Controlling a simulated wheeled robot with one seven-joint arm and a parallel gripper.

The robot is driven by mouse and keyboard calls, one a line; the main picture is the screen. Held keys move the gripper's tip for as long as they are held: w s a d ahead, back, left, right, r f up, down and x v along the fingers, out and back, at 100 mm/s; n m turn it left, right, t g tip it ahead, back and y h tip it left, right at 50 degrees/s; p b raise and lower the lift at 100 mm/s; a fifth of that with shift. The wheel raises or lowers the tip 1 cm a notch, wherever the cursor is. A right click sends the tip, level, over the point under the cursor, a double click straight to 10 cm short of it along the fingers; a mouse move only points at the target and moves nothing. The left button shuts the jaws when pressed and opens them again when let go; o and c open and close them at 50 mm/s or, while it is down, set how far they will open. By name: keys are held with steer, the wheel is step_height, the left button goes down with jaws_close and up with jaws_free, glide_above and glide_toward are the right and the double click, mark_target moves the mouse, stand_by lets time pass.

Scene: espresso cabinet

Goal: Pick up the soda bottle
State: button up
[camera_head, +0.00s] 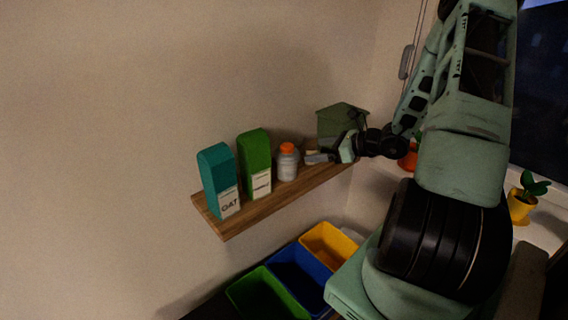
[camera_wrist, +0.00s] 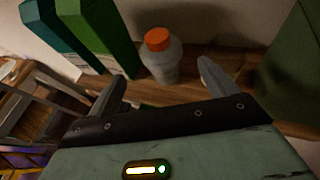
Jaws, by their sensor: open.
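The bottle (camera_head: 287,163) is small and grey-white with an orange cap, and stands upright on a wooden wall shelf (camera_head: 228,228). I take it to be the soda bottle, though no label is readable. My gripper (camera_head: 318,157) is just to the right of the bottle over the shelf, with its fingers pointing toward it. In the wrist view the bottle (camera_wrist: 161,62) is ahead of my open gripper (camera_wrist: 164,85), roughly between the two fingertips. Nothing is held.
A teal OAT carton (camera_head: 217,180) and a green carton (camera_head: 255,163) stand left of the bottle. A dark green box (camera_head: 341,121) is at the shelf's right end. Green, blue and yellow bins (camera_head: 328,243) sit below. A potted plant (camera_head: 522,204) stands on the windowsill.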

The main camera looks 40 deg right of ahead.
mark_target(293, 151)
steer(key=p+x, duration=0.2)
steer(key=x, duration=0.6)
steer(key=shift+w+p, duration=0.1)
steer(key=shift+p, duration=0.2)
steer(key=shift+w+a+f+p, duration=0.1)
steer(key=shift+w+a+p, duration=0.15)
steer(key=shift+w+p, duration=0.2)
steer(key=shift+p+x, duration=1.25)
steer(key=shift+x, duration=0.9)
steer(key=shift+d+f, duration=0.1)
steer(key=shift+f, duration=0.05)
steer(key=c, duration=1.1)
